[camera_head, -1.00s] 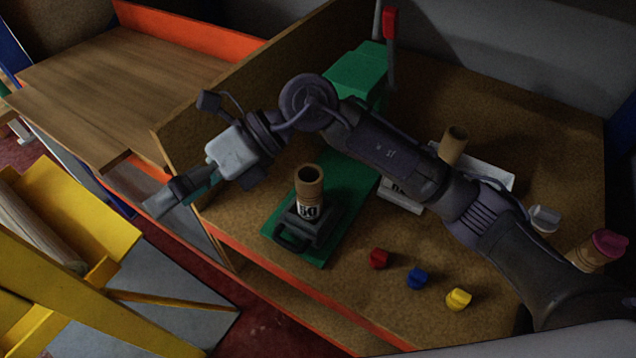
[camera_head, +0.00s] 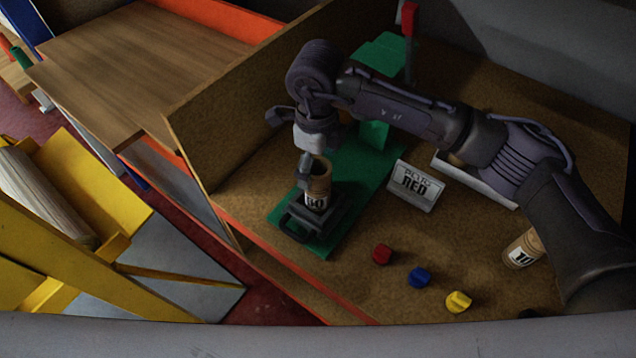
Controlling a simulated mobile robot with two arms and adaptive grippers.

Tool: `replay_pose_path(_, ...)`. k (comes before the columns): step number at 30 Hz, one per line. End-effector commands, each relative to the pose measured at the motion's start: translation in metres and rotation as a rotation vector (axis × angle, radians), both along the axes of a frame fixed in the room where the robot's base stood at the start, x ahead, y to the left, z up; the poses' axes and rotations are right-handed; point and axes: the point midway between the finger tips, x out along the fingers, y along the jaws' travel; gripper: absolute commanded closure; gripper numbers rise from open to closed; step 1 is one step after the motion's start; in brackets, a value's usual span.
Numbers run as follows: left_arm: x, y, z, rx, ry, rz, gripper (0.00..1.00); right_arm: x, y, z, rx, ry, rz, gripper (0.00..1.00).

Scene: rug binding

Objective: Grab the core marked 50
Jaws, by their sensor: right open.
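The core marked 50 (camera_head: 317,199) is a brown tube with a white label, standing upright in a dark holder (camera_head: 326,217) on the green press base (camera_head: 355,200). The gripper partly covers its label and upper left side. My right gripper (camera_head: 305,180) points down at the core's upper left edge. It is open; I cannot tell whether a finger touches the core or reaches inside it. My left gripper is not in view.
A sign reading RED (camera_head: 416,185) stands right of the press. Red (camera_head: 382,254), blue (camera_head: 419,277) and yellow (camera_head: 458,302) pieces lie along the front. A core marked 10 (camera_head: 522,249) stands at right. A wooden partition (camera_head: 215,125) rises at left.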

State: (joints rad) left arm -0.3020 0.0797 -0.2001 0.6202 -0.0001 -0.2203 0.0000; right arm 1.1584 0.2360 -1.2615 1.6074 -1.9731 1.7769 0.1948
Motion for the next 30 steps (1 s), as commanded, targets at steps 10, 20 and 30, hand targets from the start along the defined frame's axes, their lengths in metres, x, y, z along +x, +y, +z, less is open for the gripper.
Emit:
replay_pose_path(10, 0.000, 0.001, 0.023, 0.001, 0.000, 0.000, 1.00, -0.001, -0.002, -0.040, 0.000, 0.004, 0.000, 0.15)
replay_pose_path(20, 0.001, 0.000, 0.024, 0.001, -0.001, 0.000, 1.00, 0.000, -0.001, -0.055, 0.001, 0.000, 0.002, 0.15)
replay_pose_path(30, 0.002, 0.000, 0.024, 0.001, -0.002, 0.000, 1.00, 0.000, -0.001, -0.055, 0.001, 0.000, 0.002, 0.65)
